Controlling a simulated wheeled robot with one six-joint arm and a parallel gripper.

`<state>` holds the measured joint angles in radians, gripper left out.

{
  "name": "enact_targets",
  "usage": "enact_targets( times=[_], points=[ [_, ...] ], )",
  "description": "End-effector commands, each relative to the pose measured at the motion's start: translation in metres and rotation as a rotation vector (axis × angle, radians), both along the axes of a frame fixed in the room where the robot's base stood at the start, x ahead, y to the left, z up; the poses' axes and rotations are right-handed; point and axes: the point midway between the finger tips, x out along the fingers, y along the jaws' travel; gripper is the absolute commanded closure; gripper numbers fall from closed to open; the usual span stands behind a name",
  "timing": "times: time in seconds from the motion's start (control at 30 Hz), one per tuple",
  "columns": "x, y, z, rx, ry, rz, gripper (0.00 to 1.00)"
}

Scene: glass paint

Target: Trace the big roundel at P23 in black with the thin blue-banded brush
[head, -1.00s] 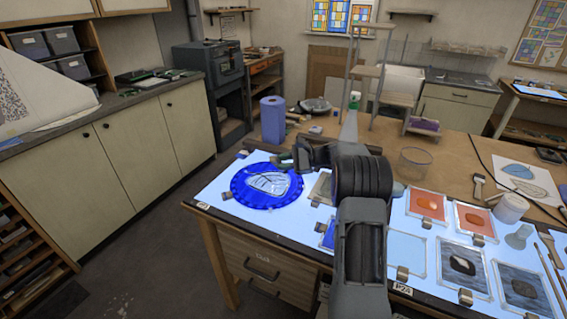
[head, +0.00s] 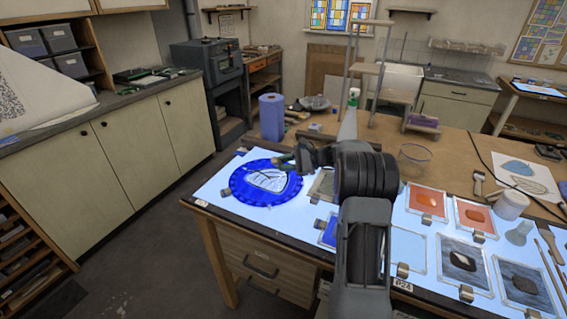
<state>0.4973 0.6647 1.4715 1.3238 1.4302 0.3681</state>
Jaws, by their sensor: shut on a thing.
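The big blue-rimmed roundel (head: 240,194) lies flat on the left end of the lit panel. Its pale centre carries dark curved lines like a leaf. My gripper (head: 284,160) is over the roundel's far right edge, pointing left. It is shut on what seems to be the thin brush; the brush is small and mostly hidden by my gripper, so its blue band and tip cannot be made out. I cannot tell whether the tip touches the glass.
The lit panel (head: 222,208) covers the table's front edge. Small framed glass panes, including an orange one (head: 427,202), lie right of my arm. A blue paper roll (head: 271,117) stands behind the roundel. A glass bowl (head: 414,160) and a white cup (head: 512,204) stand to the right.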

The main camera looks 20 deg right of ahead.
Motion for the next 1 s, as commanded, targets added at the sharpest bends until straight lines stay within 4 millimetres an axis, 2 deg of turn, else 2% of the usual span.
enact_targets(
  times=[0.7,1.0],
  points=[
    [-0.028,0.008,0.001,0.000,0.001,0.000,1.00],
    [-0.031,0.009,0.005,0.000,0.001,0.000,1.00]
  ],
)
